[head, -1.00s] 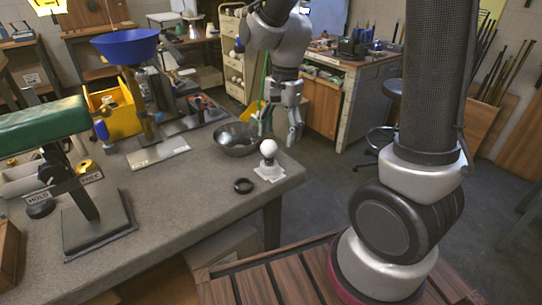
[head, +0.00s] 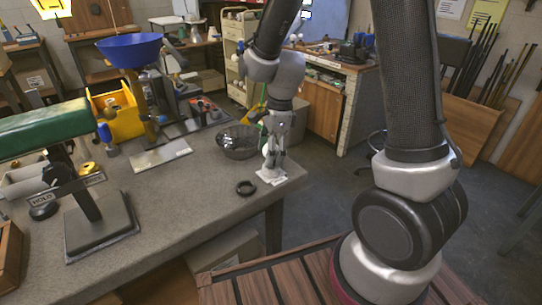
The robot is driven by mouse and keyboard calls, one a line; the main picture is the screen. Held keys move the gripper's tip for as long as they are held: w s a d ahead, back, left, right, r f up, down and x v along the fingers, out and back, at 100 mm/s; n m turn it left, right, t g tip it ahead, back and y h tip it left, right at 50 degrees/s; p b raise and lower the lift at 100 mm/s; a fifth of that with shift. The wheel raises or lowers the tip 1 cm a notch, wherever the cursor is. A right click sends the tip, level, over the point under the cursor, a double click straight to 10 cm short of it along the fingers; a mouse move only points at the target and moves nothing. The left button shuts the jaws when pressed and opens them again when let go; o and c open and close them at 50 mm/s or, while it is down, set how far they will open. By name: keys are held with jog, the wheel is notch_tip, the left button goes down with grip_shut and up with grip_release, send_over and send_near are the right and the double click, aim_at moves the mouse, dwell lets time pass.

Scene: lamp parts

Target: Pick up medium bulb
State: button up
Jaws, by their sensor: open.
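A white round bulb (head: 266,150) stands on a small white card (head: 271,177) near the table's right corner. Other bulbs are not clear enough here to compare its size. My gripper (head: 273,158) points down at the bulb, with its open fingers at the bulb's height. The fingers hide much of the bulb and its base. I cannot tell whether they touch it.
A grey metal bowl (head: 238,142) stands just behind and left of my gripper. A green-topped stand (head: 90,205) and a yellow bin (head: 115,112) are at left.

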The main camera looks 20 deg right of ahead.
jog(key=c, duration=1)
